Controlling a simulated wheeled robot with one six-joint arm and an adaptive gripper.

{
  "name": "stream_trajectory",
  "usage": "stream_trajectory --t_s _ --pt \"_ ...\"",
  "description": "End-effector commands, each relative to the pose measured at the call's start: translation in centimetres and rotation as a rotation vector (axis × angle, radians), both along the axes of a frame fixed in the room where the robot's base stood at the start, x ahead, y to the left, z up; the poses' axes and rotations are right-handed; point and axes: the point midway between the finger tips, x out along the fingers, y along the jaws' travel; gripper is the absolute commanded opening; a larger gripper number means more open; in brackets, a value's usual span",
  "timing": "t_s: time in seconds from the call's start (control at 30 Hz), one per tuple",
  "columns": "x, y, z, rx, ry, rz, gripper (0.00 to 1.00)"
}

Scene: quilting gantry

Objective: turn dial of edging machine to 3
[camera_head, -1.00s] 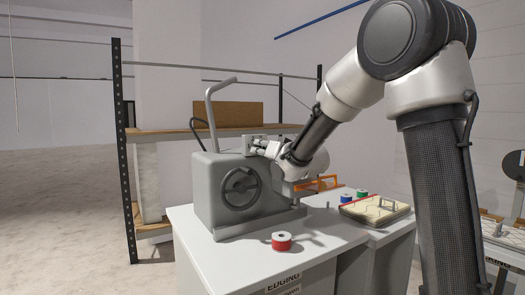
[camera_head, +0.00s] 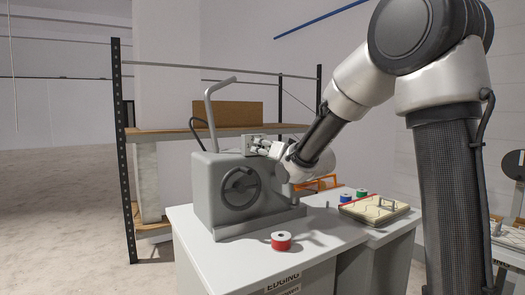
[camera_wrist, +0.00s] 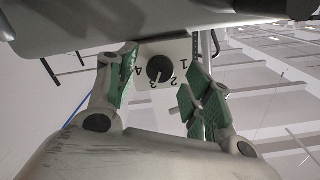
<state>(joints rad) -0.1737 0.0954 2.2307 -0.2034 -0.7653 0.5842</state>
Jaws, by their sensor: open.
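The grey edging machine (camera_head: 225,195) stands on a white table, with a large dark handwheel on its front. Its dial (camera_wrist: 160,68) is a round black knob on a pale plate marked 1 to 4, facing me in the wrist view. The knob's light mark points downward, seemingly toward the 3. My gripper (camera_wrist: 163,80) is open, its green-padded fingers either side of the dial with gaps to the knob. In the head view my gripper (camera_head: 268,150) is at the machine's upper right, beside the small dial plate (camera_head: 252,145).
A red spool (camera_head: 281,241) lies on the white table (camera_head: 245,262) in front of the machine. Blue and green spools (camera_head: 354,195) and a tray (camera_head: 375,210) are to the right. An orange frame (camera_head: 318,184) is behind my wrist. A shelf (camera_head: 165,133) stands behind.

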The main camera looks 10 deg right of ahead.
Motion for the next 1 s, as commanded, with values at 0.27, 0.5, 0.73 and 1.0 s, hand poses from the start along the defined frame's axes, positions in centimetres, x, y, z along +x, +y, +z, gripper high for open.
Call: stream_trajectory --t_s 0.27,0.5,0.73,1.0 --pt "-6.0 -2.0 0.1 0.001 0.0 -0.001 0.51" --pt "-9.0 -3.0 0.0 0.0 0.0 -0.001 0.51" --pt "-9.4 -3.1 0.0 0.0 0.0 -0.001 0.51" --pt "-9.4 -3.1 0.0 -0.001 0.001 -0.001 0.51"
